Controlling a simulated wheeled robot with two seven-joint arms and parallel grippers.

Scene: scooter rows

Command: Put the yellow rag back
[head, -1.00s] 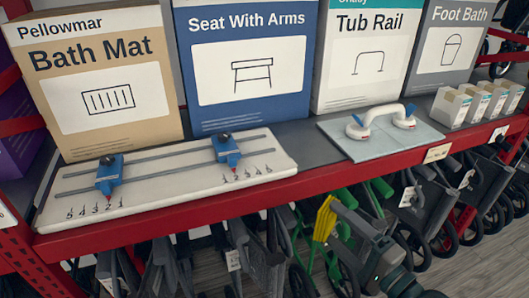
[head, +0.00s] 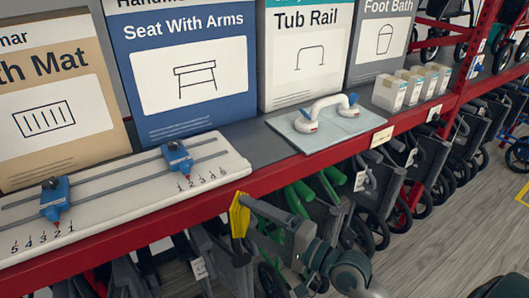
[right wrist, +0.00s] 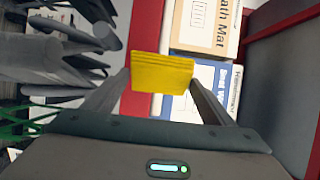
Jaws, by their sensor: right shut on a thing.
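The yellow rag (head: 239,216) hangs from my right gripper (head: 246,203), just in front of the red shelf edge in the head view. In the right wrist view the rag (right wrist: 161,73) is a flat, ridged yellow piece between the two fingers of my right gripper (right wrist: 160,84), which are shut on it. The rag's place of storage cannot be told from these frames. My left gripper is not in view.
The red-edged shelf (head: 310,165) holds a white board with blue sliders (head: 110,200), a tub rail on a pale tile (head: 322,118), several small white boxes (head: 412,84) and large product boxes (head: 180,75). Scooters or walkers (head: 375,190) crowd below. Grey floor (head: 470,220) is clear at right.

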